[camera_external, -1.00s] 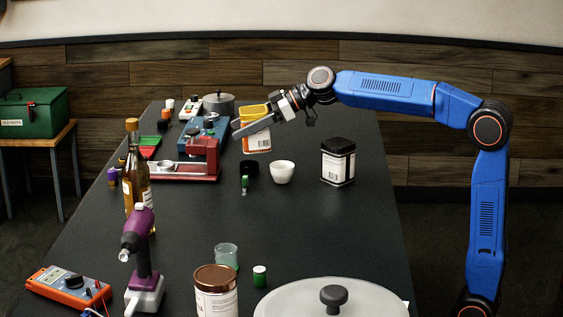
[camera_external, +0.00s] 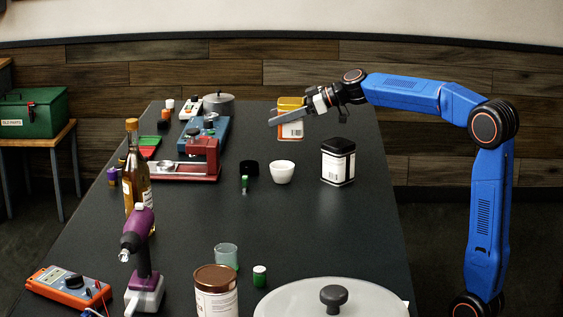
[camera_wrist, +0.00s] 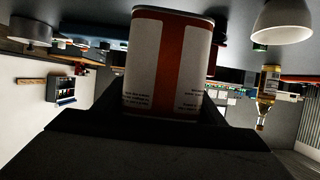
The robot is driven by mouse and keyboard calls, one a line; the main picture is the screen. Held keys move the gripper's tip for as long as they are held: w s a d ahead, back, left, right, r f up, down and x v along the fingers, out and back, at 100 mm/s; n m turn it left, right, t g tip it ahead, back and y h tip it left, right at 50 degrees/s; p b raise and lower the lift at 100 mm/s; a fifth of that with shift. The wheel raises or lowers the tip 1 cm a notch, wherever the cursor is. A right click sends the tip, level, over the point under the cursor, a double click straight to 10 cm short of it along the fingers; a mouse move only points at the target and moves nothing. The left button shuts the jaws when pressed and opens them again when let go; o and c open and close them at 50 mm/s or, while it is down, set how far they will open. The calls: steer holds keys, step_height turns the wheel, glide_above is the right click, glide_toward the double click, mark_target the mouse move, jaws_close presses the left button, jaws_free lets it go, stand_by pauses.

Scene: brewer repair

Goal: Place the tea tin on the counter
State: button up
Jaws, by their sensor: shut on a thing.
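The tea tin (camera_external: 292,131) is orange with white label panels and a yellow top. My gripper (camera_external: 288,116) is shut on it and holds it roughly upright over the far part of the dark counter (camera_external: 315,230). Its exact height above the counter is hard to judge. In the wrist view the tin (camera_wrist: 170,65) fills the upper middle, between the dark jaws (camera_wrist: 165,115) of my gripper, and that view is upside down. The jaws hide part of the tin.
A white cup (camera_external: 281,173) and a black tin (camera_external: 338,162) stand nearer the camera than the held tin. The red and blue brewer (camera_external: 203,150) and a grey pot (camera_external: 219,103) are to the left. The counter right of the pot looks clear.

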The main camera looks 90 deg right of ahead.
mark_target(280, 139)
steer(key=shift+f, duration=3.75)
steer(key=o, duration=1.3)
steer(key=shift+f, duration=0.1)
steer(key=v, duration=1.2)
steer(key=shift+r, duration=0.2)
steer(key=shift+a, duration=0.1)
